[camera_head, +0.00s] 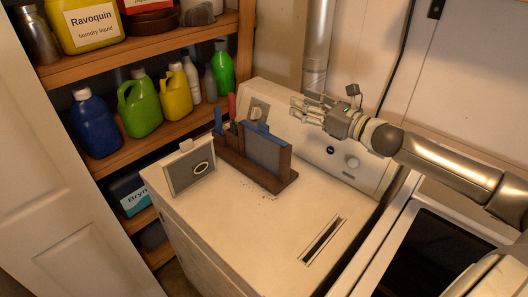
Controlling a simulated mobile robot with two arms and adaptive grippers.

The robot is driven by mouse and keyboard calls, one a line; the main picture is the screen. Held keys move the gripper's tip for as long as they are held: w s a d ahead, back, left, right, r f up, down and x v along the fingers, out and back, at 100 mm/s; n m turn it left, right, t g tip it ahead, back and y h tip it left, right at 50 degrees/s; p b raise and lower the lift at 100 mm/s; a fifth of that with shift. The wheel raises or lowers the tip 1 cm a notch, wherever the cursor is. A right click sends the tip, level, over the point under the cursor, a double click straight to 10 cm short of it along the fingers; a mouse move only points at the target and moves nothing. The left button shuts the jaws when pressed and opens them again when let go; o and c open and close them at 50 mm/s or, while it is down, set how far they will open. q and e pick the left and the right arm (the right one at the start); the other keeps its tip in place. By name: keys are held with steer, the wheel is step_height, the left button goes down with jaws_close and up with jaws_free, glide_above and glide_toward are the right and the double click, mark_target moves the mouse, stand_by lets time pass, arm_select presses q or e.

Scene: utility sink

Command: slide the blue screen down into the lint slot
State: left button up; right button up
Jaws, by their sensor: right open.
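The blue screen (262,151) stands upright in a brown wooden rack (270,181) on top of the white machine. The lint slot (322,240) is a dark narrow opening in the machine's top, toward the front right. My right gripper (308,106) is open and empty, behind and to the right of the rack, in front of the control panel. It does not touch the blue screen. My left gripper is not in view.
A grey framed panel with an oval mark (190,168) stands at the machine top's left edge. The control panel (322,146) with knobs rises behind. Shelves with bottles (140,104) stand at left. The machine top around the slot is clear.

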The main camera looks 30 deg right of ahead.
steer(key=b, duration=1.5)
glide_toward(274, 137)
steer(key=shift+s+f+b, duration=0.15)
steer(key=shift+s+b, duration=0.25)
steer(key=shift+b, duration=0.05)
steer(key=shift+p+x, duration=1.55)
steer(key=shift+x, duration=1.25)
steer(key=shift+w+a+r+p, duration=0.1)
steer(key=shift+w+r+p, duration=0.2)
steer(key=shift+w+p, duration=0.15)
steer(key=p+x, duration=0.1)
steer(key=x, duration=0.1)
steer(key=shift+w+a+p, duration=0.15)
steer(key=shift+w+p, duration=0.2)
steer(key=shift+p, duration=0.05)
steer(key=shift+w+a+f, duration=0.1)
steer(key=shift+w+f, duration=0.05)
steer(key=shift+w, duration=0.2)
steer(key=shift+w+a+f, duration=0.1)
steer(key=shift+w+a, duration=0.05)
steer(key=shift+w, duration=0.2)
steer(key=shift+c, duration=0.2)
